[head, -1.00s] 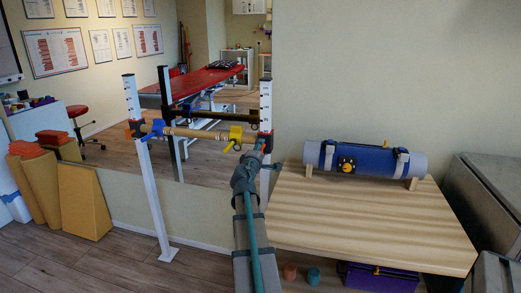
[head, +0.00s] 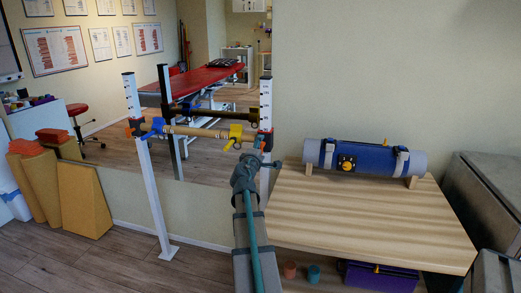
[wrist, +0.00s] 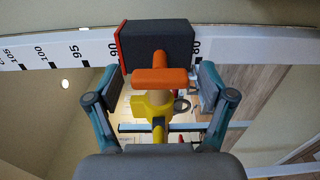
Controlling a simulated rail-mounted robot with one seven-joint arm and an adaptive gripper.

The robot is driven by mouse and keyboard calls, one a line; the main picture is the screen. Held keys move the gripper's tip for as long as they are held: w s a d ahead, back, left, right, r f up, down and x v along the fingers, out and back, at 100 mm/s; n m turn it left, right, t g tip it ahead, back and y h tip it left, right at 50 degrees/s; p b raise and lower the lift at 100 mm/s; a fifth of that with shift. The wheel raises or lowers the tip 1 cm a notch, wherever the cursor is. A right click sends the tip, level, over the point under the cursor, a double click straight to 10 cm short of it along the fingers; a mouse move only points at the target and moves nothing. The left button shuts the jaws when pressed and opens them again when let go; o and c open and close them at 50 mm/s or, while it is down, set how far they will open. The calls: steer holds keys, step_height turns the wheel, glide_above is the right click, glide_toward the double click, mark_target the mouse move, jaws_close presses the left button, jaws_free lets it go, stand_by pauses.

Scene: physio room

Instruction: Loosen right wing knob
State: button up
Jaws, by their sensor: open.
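The right wing knob (wrist: 160,77) is an orange T-shaped handle on a dark slider block (wrist: 157,45) in the wrist view. The block sits around the white scaled post (wrist: 60,52), between the 95 and 80 marks. My gripper (wrist: 160,82) is open, with one finger on each side of the knob and visible gaps to both.
A wooden bar (head: 195,132) spans from the left post (head: 148,180) to a yellow clamp (head: 236,133) near the right post. The wooden table (head: 365,225) carries a blue-wrapped roll (head: 360,158). Floor shows free before the left post.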

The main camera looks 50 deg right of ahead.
steer(key=v, duration=1.2)
steer(key=shift+f, duration=0.1)
